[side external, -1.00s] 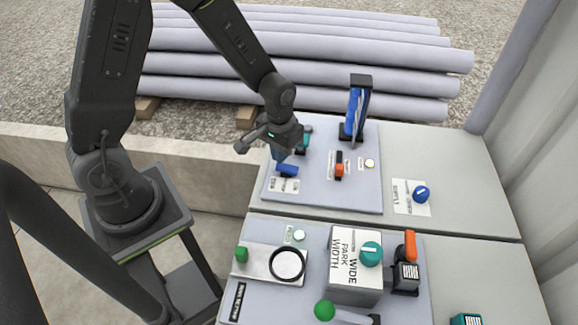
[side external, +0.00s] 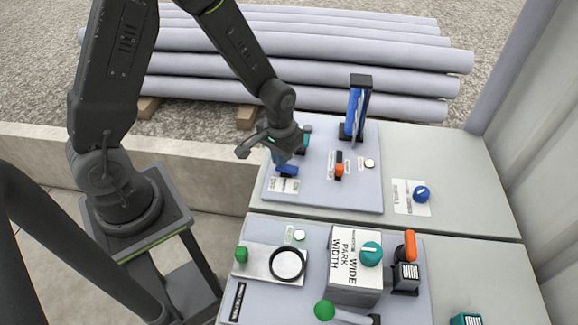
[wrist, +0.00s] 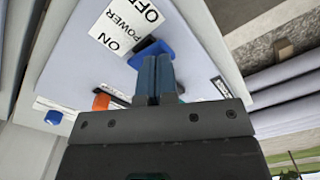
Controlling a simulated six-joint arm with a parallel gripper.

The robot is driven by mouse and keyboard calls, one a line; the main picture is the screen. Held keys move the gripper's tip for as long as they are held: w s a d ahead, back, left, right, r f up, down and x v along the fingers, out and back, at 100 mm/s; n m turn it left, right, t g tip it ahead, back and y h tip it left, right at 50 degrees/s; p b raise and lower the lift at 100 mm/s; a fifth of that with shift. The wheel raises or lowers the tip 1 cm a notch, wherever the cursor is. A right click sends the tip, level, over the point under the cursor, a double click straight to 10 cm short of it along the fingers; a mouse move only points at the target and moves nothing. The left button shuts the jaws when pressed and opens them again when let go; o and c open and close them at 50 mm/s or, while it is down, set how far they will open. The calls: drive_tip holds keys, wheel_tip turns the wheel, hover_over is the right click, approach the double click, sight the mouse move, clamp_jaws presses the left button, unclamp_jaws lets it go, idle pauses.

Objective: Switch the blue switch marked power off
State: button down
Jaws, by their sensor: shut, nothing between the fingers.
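The blue power switch (side external: 287,170) sits at the left front of the far grey panel. It also shows in the wrist view (wrist: 151,52), beside a white label (wrist: 126,27) reading ON, POWER and OFF. My gripper (wrist: 157,75) is shut and empty, with its blue fingertips at the switch's edge. In the side view my gripper (side external: 281,158) is just above and behind the switch. Contact is likely but I cannot tell for sure. The fingers hide part of the switch in the wrist view.
On the same panel stand an orange-and-black switch (side external: 339,165), a tall blue lever (side external: 355,112) and a pale button (side external: 369,163). A blue knob (side external: 421,194) is at the right. The near panel holds a white box (side external: 345,270) with a teal knob.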

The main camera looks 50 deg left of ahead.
drive_tip(key=shift+f, duration=0.7)
idle(0.3)
drive_tip(key=shift+r, duration=3.55)
drive_tip(key=shift+r, duration=0.2)
drive_tip(key=s+d+r+m+t, duration=0.1)
drive_tip(key=s+r+t, duration=0.1)
drive_tip(key=s+r, duration=0.5)
drive_tip(key=s+d+r+m+t, duration=0.1)
drive_tip(key=s+r, duration=0.5)
drive_tip(key=r, duration=0.6)
drive_tip(key=m+t, duration=0.1)
drive_tip(key=t, duration=0.1)
drive_tip(key=shift+s+t, duration=0.3)
drive_tip(key=shift+s, duration=0.05)
